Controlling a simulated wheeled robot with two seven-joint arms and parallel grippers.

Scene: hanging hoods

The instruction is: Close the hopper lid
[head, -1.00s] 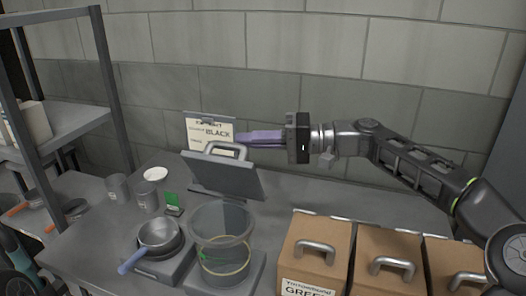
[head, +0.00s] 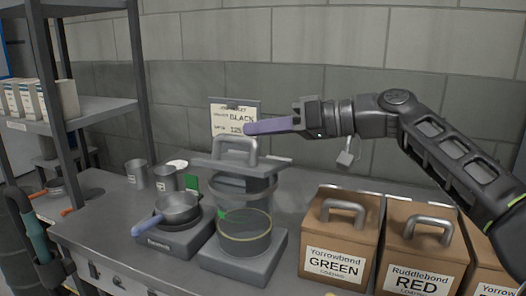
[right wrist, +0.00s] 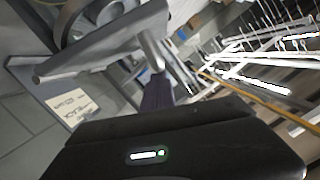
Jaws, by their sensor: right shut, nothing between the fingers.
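The hopper lid (head: 208,164) is a grey flat panel with a raised grey handle (head: 221,149). In the head view it lies nearly level over the clear round hopper (head: 243,190), and I cannot tell whether it rests fully on the rim. My right gripper (head: 250,128) is shut and empty, its purple fingers pointing left at the top of the handle; contact is unclear. In the right wrist view the fingers (right wrist: 157,92) reach toward the lid (right wrist: 95,48). My left gripper is not in view.
A job card (head: 230,118) stands behind the lid. Brown boxes with handles (head: 340,240) stand at the right. A shelf rack (head: 95,108) is at the left.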

